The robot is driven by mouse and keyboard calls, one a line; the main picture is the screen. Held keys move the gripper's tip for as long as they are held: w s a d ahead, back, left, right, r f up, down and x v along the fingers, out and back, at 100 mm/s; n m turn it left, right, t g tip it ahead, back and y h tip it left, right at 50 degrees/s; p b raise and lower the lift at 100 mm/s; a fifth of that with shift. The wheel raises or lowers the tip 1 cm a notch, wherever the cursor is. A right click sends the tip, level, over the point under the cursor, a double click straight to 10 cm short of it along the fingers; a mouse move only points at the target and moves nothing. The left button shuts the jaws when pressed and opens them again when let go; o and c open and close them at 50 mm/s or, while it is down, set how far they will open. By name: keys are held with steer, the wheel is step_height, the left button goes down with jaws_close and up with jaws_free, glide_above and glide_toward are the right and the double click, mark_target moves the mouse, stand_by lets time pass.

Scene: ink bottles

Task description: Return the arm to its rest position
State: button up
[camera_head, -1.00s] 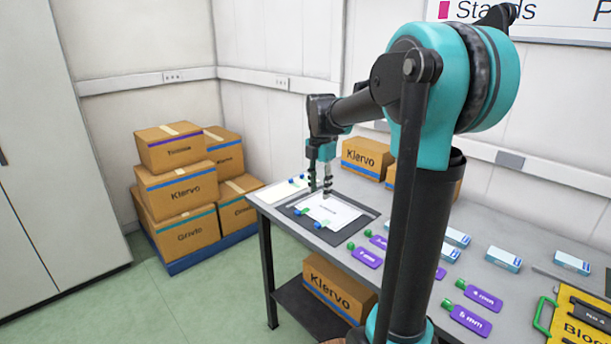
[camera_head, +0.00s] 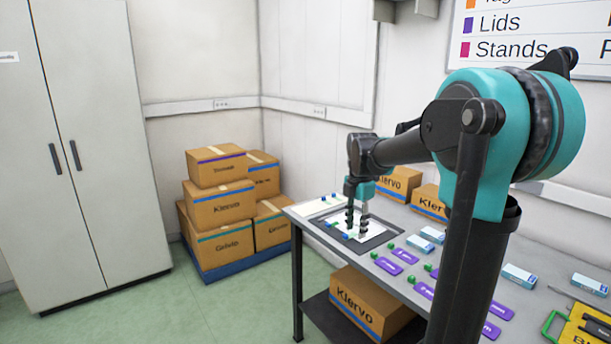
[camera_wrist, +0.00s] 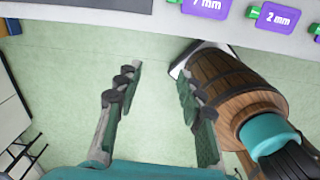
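My gripper (camera_head: 357,224) hangs from my bent teal and black arm, fingers pointing down. In the head view it overlaps the dark-framed mat (camera_head: 394,233) near the table's left end. The wrist view shows my gripper (camera_wrist: 157,85) with two fingers well apart and nothing between them. Green floor shows behind the fingers there, with the table edge at the top. Small blue-capped items (camera_head: 346,236) are on the mat, partly hidden by my fingers.
The grey table (camera_head: 297,262) holds purple labels (camera_head: 385,265) with green caps and several small white-blue boxes (camera_head: 432,235). Purple labels also show in the wrist view (camera_wrist: 281,19). Cartons (camera_head: 219,204) are stacked on a blue pallet. A cabinet (camera_head: 95,130) stands left; floor before it is clear.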

steer(key=s+d+f+m+t, duration=0.2)
steer(key=s+f+m, duration=0.6)
steer(key=s+m, duration=0.2)
steer(key=s+d+f+m+t, duration=0.2)
steer(key=s+f+m, duration=0.6)
steer(key=s+m, duration=0.3)
steer(key=m, duration=0.3)
steer(key=shift+s+f, duration=0.25)
steer(key=shift+f, duration=0.1)
steer(key=shift+c, duration=0.4)
